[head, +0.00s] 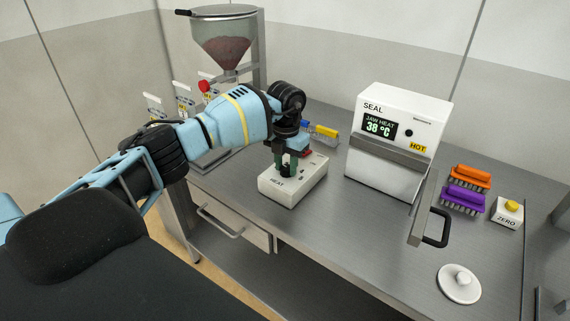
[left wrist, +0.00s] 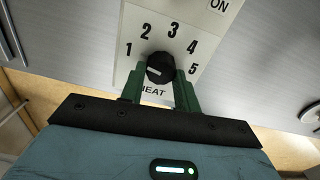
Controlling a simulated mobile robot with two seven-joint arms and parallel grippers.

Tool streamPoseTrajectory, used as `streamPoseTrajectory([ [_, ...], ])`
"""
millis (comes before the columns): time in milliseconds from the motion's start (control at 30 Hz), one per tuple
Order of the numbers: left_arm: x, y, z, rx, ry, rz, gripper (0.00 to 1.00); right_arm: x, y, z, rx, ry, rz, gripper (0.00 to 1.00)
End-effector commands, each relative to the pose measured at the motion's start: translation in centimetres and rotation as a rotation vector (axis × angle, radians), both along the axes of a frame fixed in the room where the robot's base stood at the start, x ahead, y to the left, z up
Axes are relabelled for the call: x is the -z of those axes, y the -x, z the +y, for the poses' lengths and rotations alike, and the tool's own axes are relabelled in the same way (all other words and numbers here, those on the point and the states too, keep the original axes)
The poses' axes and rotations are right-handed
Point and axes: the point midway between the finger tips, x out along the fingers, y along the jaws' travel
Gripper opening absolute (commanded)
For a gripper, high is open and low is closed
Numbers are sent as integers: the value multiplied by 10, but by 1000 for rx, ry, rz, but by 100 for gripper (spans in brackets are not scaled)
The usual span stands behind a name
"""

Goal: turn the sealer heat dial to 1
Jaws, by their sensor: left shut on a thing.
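The heat dial (left wrist: 160,66) is a round black knob on the white control box (left wrist: 205,20), ringed by the numbers 1 to 5. Its pale mark points to the left and slightly down, toward the side below the 1. My left gripper (left wrist: 160,80) has its green fingers on either side of the knob and is shut on it. In the head view the control box (head: 273,193), marked HEAT, sits on the steel table, and my left gripper (head: 289,170) reaches down onto its top, hiding the dial there. My right gripper is not in view.
The white sealer (head: 395,140) reads 38 °C; its lever (head: 427,215) juts forward. Orange (head: 470,178) and purple (head: 463,200) brushes, a ZERO button box (head: 507,212) and a white lid (head: 459,283) are at right. A hopper (head: 224,40) stands behind my arm.

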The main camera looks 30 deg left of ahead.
Motion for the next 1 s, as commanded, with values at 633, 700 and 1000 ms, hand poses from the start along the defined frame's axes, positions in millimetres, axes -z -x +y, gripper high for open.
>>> streamPoseTrajectory([
  [633, 0, 0, 0, -19, 1, -2, 49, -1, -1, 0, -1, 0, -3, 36],
  [700, 0, 0, 0, -19, 0, -1, 53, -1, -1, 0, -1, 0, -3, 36],
  [1000, -3, 0, 0, -18, 0, -1, 53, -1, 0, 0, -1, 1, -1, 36],
])
